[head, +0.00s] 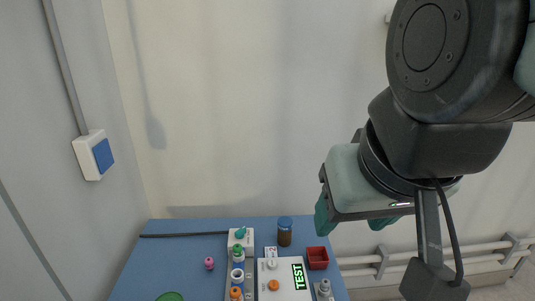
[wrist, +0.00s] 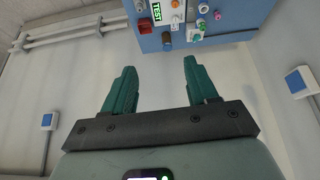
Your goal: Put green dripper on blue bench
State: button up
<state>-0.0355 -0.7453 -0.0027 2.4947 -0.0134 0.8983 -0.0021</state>
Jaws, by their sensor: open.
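My gripper (head: 350,222) is open and empty, in the air to the right of the rack, apart from everything. Its two teal fingers (wrist: 154,85) are spread wide in the wrist view.
The rack also holds white and orange pieces (head: 236,293). Nearby are a white TEST box (head: 283,272), a brown jar (head: 284,236), a red tray (head: 317,258) and a pink piece (head: 209,263). A dark rod (head: 185,235) lies behind. The bench's left part is mostly clear.

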aim_at(241, 248)
dwell(0.4)
notch_tip(241, 248, up, 26)
jog(key=w+a+m+y, duration=0.3)
jog(key=w+m+y, duration=0.3)
jog(key=w+m, duration=0.6)
jog(key=w+a+m+y, duration=0.4)
jog(key=w+m+y, duration=0.2)
jog(key=w+m, duration=0.6)
notch_tip(241, 248, down, 56)
jog(key=shift+s+x, duration=0.2)
jog(key=shift+x, duration=2.45)
jog(key=shift+s+x, duration=0.2)
jog(key=shift+x, duration=2.4)
jog(key=shift+a, duration=0.2)
grip_shut()
